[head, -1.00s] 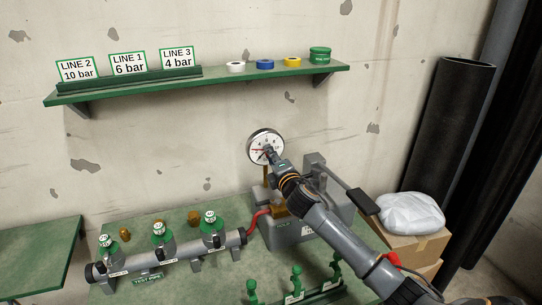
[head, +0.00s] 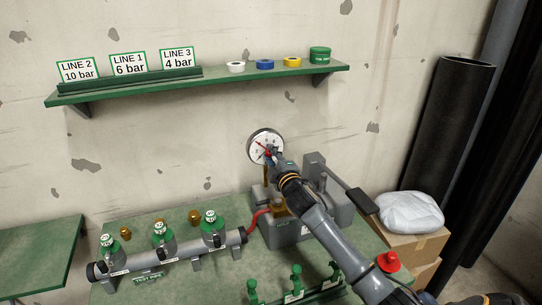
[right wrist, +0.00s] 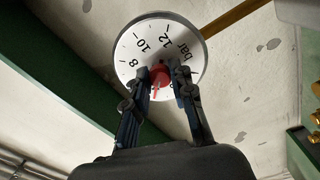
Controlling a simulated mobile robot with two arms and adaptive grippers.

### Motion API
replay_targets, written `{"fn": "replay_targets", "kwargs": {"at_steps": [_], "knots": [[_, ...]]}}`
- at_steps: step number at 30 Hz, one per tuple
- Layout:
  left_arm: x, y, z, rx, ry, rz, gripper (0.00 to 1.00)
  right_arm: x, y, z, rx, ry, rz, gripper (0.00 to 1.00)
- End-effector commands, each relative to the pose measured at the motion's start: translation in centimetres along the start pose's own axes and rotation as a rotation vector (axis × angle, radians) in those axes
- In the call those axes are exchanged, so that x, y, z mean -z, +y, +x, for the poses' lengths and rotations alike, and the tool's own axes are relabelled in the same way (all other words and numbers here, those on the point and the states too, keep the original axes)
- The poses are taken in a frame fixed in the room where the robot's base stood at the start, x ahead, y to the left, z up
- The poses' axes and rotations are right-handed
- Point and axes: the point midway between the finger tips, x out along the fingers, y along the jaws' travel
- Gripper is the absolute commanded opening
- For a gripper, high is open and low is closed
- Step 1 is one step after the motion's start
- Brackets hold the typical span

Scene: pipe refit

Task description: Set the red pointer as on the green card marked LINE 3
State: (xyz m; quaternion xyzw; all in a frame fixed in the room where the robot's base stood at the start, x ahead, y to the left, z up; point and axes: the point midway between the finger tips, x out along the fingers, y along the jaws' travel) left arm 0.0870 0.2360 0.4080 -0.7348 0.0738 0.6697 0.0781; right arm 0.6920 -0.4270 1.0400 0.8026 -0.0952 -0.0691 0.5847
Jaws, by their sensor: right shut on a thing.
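The LINE 3 card (head: 177,57), white with a green border, stands at the right end of the card rack and reads 4 bar. The round white gauge (head: 253,146) has a red pointer (head: 261,144), which slants up and left from the middle in the head view. In the right wrist view the pointer's red hub (right wrist: 160,76) sits between the fingertips. My right gripper (head: 272,156) is shut on the red pointer at the dial. The fingers hide part of the dial's figures, so I cannot read the exact setting. My left gripper is not in view.
The shelf (head: 215,84) above also bears the LINE 2 and LINE 1 cards, tape rolls and a green tin. A pipe (head: 180,257) with several green-topped valves lies on the green table below. A red cap-like thing (head: 388,261) shows beside my right arm.

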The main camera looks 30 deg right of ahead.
Motion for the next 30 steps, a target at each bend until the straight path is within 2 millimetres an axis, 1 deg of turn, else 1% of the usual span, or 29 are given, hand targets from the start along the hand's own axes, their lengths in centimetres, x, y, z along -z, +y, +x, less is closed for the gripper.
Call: {"fn": "replay_targets", "kwargs": {"at_steps": [11,12,15,25,28,30], "knots": [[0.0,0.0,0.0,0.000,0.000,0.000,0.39,-0.1,0.0,0.0,0.001,-0.002,0.003,0.00],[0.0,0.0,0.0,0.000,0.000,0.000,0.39,-0.1,0.0,0.0,0.001,-0.002,0.003,0.30],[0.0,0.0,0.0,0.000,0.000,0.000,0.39,-0.1,0.0,0.0,0.001,-0.002,0.003,0.47],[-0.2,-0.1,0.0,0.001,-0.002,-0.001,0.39,0.0,-0.1,-0.2,0.001,0.000,0.003,0.47],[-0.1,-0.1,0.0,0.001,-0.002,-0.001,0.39,-0.1,-0.1,-0.9,0.001,0.000,0.002,0.47],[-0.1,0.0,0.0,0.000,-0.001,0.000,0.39,-0.1,-0.1,-1.9,0.001,0.000,0.002,0.47]]}}
